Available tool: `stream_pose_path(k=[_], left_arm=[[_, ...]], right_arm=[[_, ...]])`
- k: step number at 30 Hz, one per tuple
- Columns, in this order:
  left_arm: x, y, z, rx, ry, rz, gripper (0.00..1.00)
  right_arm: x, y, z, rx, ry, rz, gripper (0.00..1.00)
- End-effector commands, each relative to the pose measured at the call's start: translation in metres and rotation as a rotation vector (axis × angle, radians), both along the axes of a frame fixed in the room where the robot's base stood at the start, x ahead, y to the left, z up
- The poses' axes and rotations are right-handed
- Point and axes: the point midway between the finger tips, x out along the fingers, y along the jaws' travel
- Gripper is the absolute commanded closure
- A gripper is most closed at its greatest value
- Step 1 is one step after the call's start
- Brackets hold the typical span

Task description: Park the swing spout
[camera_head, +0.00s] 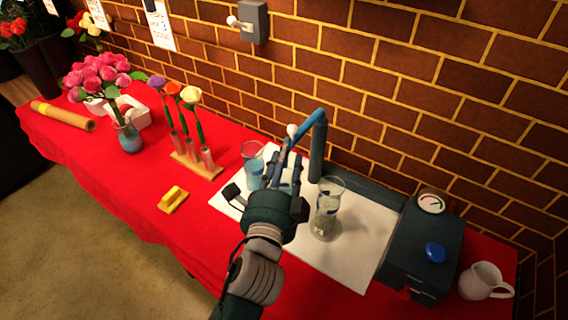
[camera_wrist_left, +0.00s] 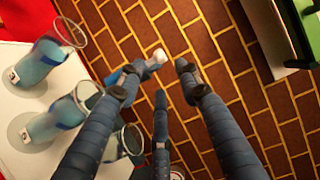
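The blue swing spout (camera_head: 305,125) rises from an upright post at the back of a white board and bends over toward the left. A white knob (camera_head: 291,131) is at its end; the knob also shows in the left wrist view (camera_wrist_left: 160,55), just beyond the fingertips. My left gripper (camera_head: 283,172) is over the board between two glasses, with its fingers pointing up toward the spout's end. In the left wrist view its fingers (camera_wrist_left: 158,82) are apart, with nothing clearly held between them. Whether a finger touches the spout cannot be told. My right gripper is not in view.
A glass of blue water (camera_head: 253,165) and a clear glass vase (camera_head: 327,210) flank my gripper closely on the white board (camera_head: 345,255). A dark box with a gauge (camera_head: 425,245) and a white jug (camera_head: 484,281) are at right. A flower rack (camera_head: 197,165) and yellow block (camera_head: 172,199) are at left.

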Motion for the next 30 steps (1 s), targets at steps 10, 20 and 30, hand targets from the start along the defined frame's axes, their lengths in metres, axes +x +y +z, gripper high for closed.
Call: stream_pose_path(k=[10,20,30], left_arm=[[-0.025,0.005,0.0,0.0,-0.001,-0.001,0.65],[-0.024,0.021,-0.021,-0.056,0.073,0.032,0.65],[-0.121,0.159,-0.257,-0.704,0.837,0.535,0.65]], right_arm=[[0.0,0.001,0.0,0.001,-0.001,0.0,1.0],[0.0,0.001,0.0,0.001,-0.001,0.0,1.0],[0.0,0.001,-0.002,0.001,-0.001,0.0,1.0]])
